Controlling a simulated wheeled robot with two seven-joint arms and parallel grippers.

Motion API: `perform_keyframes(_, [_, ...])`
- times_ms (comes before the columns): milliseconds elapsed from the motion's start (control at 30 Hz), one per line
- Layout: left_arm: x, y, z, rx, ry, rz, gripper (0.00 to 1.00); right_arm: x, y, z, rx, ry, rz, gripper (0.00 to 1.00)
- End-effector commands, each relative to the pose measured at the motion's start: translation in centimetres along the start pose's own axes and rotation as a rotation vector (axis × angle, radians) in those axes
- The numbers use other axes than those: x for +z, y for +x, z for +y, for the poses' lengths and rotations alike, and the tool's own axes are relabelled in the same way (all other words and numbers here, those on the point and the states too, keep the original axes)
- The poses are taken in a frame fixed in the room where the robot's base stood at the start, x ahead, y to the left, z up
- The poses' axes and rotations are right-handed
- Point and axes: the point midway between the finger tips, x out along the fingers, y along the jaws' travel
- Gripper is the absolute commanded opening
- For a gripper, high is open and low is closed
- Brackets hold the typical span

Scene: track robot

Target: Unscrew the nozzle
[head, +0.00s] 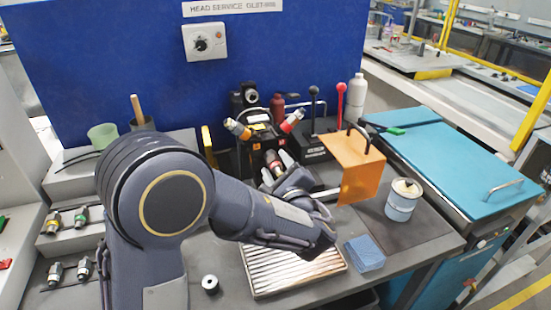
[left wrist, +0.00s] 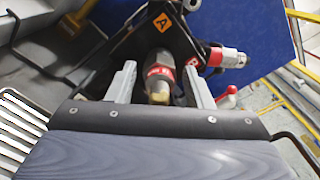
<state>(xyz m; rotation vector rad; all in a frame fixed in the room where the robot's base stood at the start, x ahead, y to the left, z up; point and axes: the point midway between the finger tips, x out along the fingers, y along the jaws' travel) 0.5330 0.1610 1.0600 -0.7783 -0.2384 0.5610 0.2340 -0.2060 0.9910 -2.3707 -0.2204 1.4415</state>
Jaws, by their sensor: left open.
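A black head block (head: 250,150) with orange labels stands against the blue panel and carries several nozzles. One nozzle (head: 273,160), grey with a red band, points toward me; in the left wrist view its brass tip (left wrist: 159,97) shows below the red band. My left gripper (head: 277,170) is open at this nozzle. In the left wrist view my left gripper (left wrist: 161,82) has one finger on each side of the nozzle, with gaps visible. My right gripper is not in view.
An orange panel (head: 354,168) with a black handle stands right of the gripper. Spare nozzles (head: 68,217) sit on left steps. Red and black levers (head: 340,92) rise behind.

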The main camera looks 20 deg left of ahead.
Motion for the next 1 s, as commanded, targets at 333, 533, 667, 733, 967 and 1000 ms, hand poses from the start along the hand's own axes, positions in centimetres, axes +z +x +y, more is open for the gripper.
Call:
perform_keyframes(333, [0.2, 0.0, -0.2, 0.0, 0.206, 0.0, 0.46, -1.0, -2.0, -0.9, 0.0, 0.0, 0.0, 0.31])
perform_keyframes(533, [0.2, 0.0, -0.2, 0.0, 0.32, 0.001, 0.46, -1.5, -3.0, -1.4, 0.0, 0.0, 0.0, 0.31])
perform_keyframes(667, [0.2, 0.0, -0.2, 0.001, 0.392, 0.0, 0.46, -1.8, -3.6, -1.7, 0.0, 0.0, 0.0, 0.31])
perform_keyframes(733, [0.2, 0.0, -0.2, 0.001, 0.432, 0.001, 0.46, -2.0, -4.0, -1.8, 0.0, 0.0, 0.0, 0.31])
perform_keyframes(967, [0.2, 0.0, -0.2, 0.001, 0.558, 0.0, 0.46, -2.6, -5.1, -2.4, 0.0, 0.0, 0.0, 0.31])
perform_keyframes(1000, [0.2, 0.0, -0.2, 0.001, 0.58, 0.0, 0.46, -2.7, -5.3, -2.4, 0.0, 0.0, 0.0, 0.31])
